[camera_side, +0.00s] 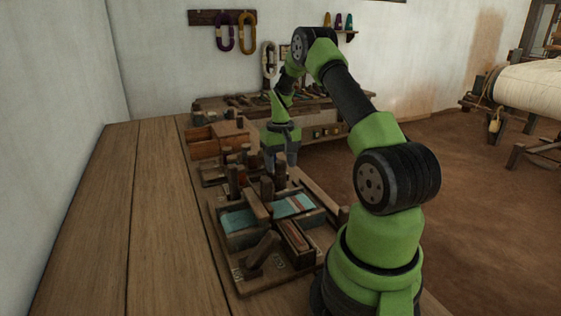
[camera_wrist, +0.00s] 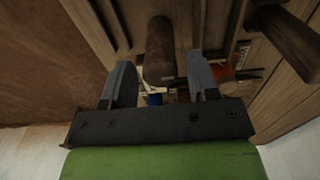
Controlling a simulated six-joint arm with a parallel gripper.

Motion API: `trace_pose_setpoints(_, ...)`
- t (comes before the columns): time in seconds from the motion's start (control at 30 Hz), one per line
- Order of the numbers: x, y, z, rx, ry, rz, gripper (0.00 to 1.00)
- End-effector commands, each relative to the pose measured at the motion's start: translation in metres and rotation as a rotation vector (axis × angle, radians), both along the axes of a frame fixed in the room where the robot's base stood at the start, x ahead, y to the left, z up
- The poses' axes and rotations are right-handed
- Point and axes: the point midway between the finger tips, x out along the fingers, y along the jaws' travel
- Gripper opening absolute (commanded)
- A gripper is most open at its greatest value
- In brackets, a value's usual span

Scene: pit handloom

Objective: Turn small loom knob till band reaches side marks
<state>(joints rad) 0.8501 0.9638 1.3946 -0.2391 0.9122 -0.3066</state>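The small wooden loom (camera_side: 222,258) sits on the table with a teal band (camera_side: 292,205) across it, a reddish stripe near the band's right part. Several dark upright wooden pegs stand at its far side; I cannot tell which is the knob. My gripper (camera_side: 280,166) points down over the loom's far end. In the wrist view my gripper (camera_wrist: 161,64) is open, its two grey fingers apart. A round brown wooden post (camera_wrist: 160,45) shows between and beyond the fingers; contact cannot be told. The band's side marks are too small to make out.
A tilted wooden lever (camera_side: 263,247) rises at the loom's near end. A small wooden drawer box (camera_side: 205,146) stands behind. A shelf bench with tools lines the back wall. The left part of the table (camera_side: 100,225) is clear.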

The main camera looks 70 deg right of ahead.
Motion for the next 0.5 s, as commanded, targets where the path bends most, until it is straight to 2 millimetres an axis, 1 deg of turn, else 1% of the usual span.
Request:
trace_pose_setpoints(0.03, 0.0, 0.0, 0.0002, 0.0, 0.0, 0.0, 0.42)
trace_pose_setpoints(0.07, 0.0, 0.0, 0.0002, 0.0, 0.0, 0.0, 0.35)
trace_pose_setpoints(0.1, 0.0001, -0.0001, 0.0003, 0.0, 0.0, 0.0, 0.26)
trace_pose_setpoints(0.17, 0.0001, -0.0001, 0.0003, 0.0, 0.0, 0.0, 0.12)
trace_pose_setpoints(0.2, 0.0001, -0.0001, 0.0004, 0.0, 0.0, 0.0, 0.11)
trace_pose_setpoints(0.5, 0.0002, -0.0001, 0.0006, 0.0, 0.0, -0.039, 0.11)
